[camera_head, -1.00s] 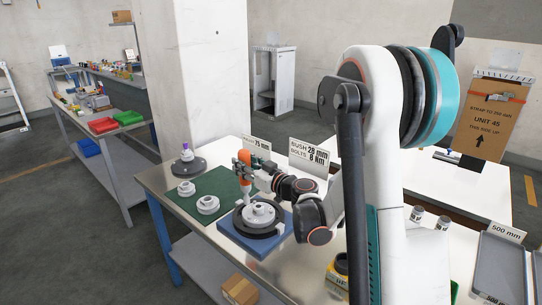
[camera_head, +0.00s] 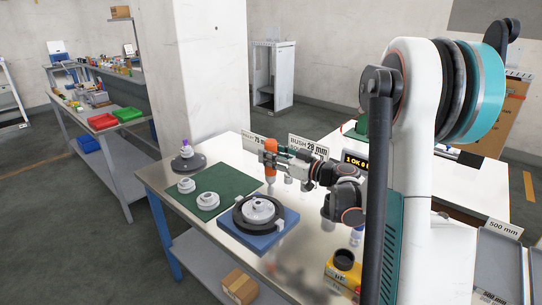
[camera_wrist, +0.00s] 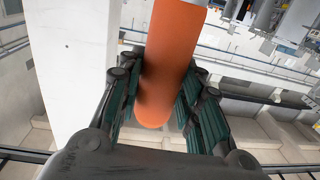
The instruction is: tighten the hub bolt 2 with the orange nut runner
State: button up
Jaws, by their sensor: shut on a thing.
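The orange nut runner (camera_head: 270,160) is upright in my gripper (camera_head: 274,158), its thin lower end above the table just behind and right of the hub. In the wrist view its orange body (camera_wrist: 168,70) stands between the dark-green-padded fingers of my gripper (camera_wrist: 160,90), which are shut on it. The pale grey hub (camera_head: 258,208) sits in a black ring on a blue block (camera_head: 262,240) near the table's front edge. The nut runner is apart from the hub. The single hub bolts are too small to tell apart, so I cannot tell which is bolt 2.
Pale flanged parts (camera_head: 208,200) lie on a green mat (camera_head: 232,182) left of the hub. A dark disc with a purple-topped part (camera_head: 187,160) stands behind them. A small display (camera_head: 355,161) stands behind my arm. A yellow box (camera_head: 342,278) is at the front right.

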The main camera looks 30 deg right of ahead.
aim_at(271, 173)
jog(key=shift+f+b, duration=1.9)
jog(key=shift+f, duration=0.45)
jog(key=shift+f+b, duration=1.25)
jog(key=shift+b, duration=0.05)
dwell(3.0)
jog(key=shift+r, duration=0.15)
